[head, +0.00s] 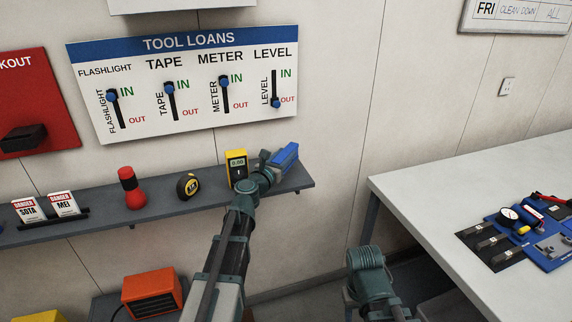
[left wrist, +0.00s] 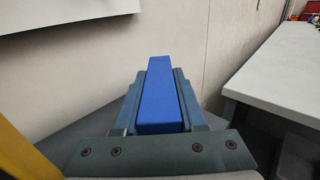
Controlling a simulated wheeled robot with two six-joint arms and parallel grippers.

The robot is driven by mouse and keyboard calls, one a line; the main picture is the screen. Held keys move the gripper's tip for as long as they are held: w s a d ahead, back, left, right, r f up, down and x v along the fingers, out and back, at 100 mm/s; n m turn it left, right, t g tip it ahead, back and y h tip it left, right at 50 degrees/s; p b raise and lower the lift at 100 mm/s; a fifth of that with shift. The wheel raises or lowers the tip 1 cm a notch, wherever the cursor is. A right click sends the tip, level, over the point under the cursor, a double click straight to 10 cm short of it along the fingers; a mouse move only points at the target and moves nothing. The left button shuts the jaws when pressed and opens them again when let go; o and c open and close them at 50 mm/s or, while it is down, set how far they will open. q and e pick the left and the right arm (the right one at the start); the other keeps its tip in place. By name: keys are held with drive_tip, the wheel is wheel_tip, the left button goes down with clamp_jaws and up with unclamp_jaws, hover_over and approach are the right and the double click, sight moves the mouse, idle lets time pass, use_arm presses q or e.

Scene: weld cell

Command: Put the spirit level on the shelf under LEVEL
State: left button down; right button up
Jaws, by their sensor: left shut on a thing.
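The spirit level is a blue bar (head: 285,157) at the right end of the grey wall shelf (head: 220,198), below the LEVEL column of the TOOL LOANS board (head: 190,85). My left gripper (head: 273,162) is shut on it. In the left wrist view the blue bar (left wrist: 160,95) lies between the two fingers, pointing away from the wrist. I cannot tell whether it touches the shelf. The LEVEL slider knob (head: 275,103) is down at OUT; the other knobs are up near IN. My right gripper is not in view; part of my right arm shows at the bottom.
A yellow meter (head: 236,166) stands close left of my left gripper. Further left on the shelf are a tape measure (head: 188,185), a red flashlight (head: 131,188) and danger tags (head: 46,207). A white table (head: 440,205) with tools stands at right. An orange heater (head: 153,291) sits below.

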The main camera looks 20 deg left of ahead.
use_arm(q)
drive_tip(key=f+b, duration=0.3)
drive_tip(key=shift+w, duration=0.3)
drive_tip(key=shift+f, duration=0.3)
drive_tip(key=shift+f+b, duration=0.15)
drive_tip(key=shift+b, duration=0.25)
drive_tip(key=shift+c, duration=2.4)
unclamp_jaws()
drive_tip(key=shift+s+r+p, duration=0.1)
drive_tip(key=shift+r+p, duration=0.2)
drive_tip(key=s+a, duration=0.2)
drive_tip(key=s, duration=0.9)
drive_tip(key=shift+s+a, duration=0.15)
drive_tip(key=shift+s, duration=0.25)
drive_tip(key=shift+f, duration=0.15)
